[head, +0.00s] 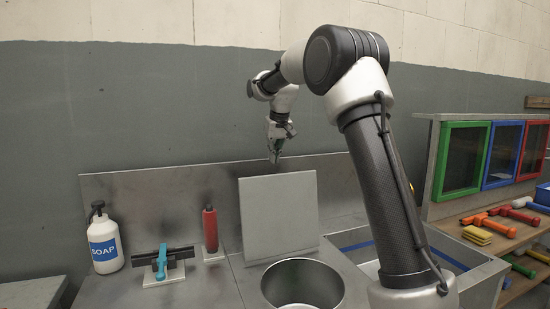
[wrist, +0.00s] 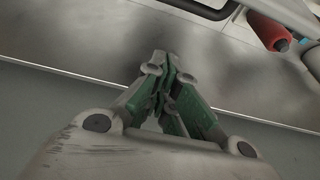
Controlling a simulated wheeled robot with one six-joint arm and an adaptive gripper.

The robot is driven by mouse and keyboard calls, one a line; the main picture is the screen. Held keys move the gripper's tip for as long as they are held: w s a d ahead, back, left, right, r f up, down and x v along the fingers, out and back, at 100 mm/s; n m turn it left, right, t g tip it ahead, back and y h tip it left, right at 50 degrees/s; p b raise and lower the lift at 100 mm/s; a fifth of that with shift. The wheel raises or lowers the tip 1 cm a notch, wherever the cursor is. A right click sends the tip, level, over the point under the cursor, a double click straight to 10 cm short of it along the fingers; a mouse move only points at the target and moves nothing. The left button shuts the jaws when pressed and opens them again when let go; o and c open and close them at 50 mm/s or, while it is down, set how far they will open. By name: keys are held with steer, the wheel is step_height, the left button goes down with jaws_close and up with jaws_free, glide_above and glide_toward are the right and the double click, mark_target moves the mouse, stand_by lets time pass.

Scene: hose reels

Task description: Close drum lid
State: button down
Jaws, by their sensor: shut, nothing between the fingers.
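The drum lid (head: 279,214) is a flat grey square panel standing open, nearly upright, at the back edge of the round drum opening (head: 303,285) in the metal counter. The opening is uncovered. My gripper (head: 274,160) is above and behind the lid's top edge, pointing down, apart from the lid as far as I can tell. In the wrist view its green-padded fingers (wrist: 168,65) are closed together with nothing between them. The lid is hard to make out in the wrist view.
Left of the lid stand a red cylinder (head: 210,230), a squeegee-like tool with a teal handle (head: 161,262) and a soap bottle (head: 104,240). A sink (head: 440,250) lies right. Coloured cabinet doors (head: 461,160) and a tool shelf (head: 482,230) stand further right. A metal backsplash (head: 140,195) runs behind.

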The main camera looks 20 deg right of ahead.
steer(key=x, duration=0.7)
steer(key=shift+f, duration=0.3)
steer(key=s, duration=0.4)
steer(key=shift+r, duration=0.1)
steer(key=shift+d, duration=0.1)
